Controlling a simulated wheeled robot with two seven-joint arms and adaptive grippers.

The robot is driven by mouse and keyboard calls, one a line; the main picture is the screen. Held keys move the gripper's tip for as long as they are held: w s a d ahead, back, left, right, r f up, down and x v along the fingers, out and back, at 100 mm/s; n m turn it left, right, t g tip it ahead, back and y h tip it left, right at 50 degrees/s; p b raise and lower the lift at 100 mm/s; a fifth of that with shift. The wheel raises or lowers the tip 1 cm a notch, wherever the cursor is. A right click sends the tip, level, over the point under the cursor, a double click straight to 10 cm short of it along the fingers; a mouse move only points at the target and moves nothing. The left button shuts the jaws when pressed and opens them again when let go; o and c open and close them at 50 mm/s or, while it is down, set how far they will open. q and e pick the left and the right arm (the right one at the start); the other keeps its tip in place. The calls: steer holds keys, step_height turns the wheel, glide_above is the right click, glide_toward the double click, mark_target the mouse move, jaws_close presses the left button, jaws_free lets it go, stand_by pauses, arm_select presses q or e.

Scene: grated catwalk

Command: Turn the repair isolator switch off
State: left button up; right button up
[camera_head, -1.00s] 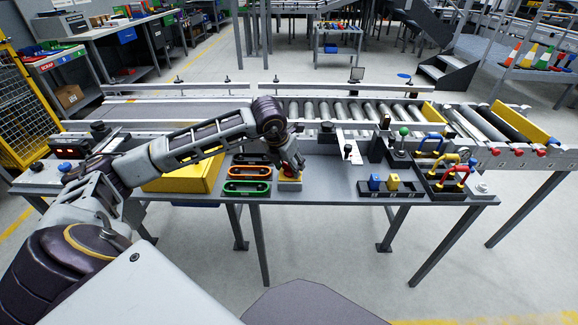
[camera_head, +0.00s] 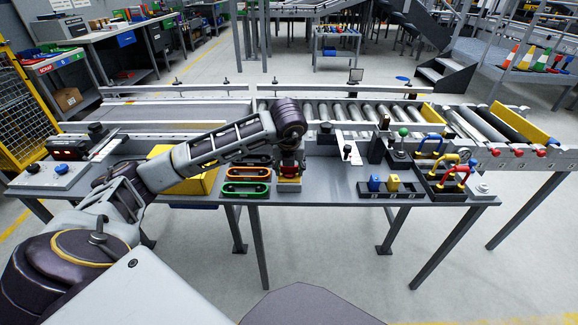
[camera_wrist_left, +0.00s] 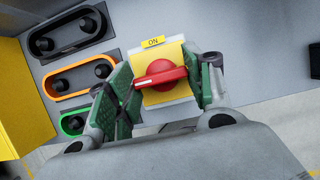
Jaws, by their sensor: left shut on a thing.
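The isolator switch is a red rotary knob (camera_wrist_left: 160,75) on a yellow plate (camera_wrist_left: 176,53) with an "ON" label (camera_wrist_left: 153,42) at its top edge. The knob's grip bar lies nearly crosswise, its white mark at the left end, away from the label. In the head view, the switch's yellow and pale housing (camera_head: 289,185) shows below my left gripper (camera_head: 291,169), which points down at it. In the wrist view, the green-padded fingers of my left gripper (camera_wrist_left: 166,72) stand on both sides of the knob, shut on it. My right gripper is not in view.
Black, orange and green oval-framed holders (camera_head: 246,188) lie left of the switch, close to the gripper. A yellow box (camera_head: 185,180) is farther left. A tray with blue and yellow blocks (camera_head: 390,195) and colored handles are on the right. A roller conveyor (camera_head: 350,112) runs behind.

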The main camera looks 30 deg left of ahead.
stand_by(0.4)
arm_select(q)
steer(key=o, duration=1)
steer(key=shift+r, duration=0.1)
steer(key=shift+v, duration=5.9)
steer(key=shift+w, duration=0.1)
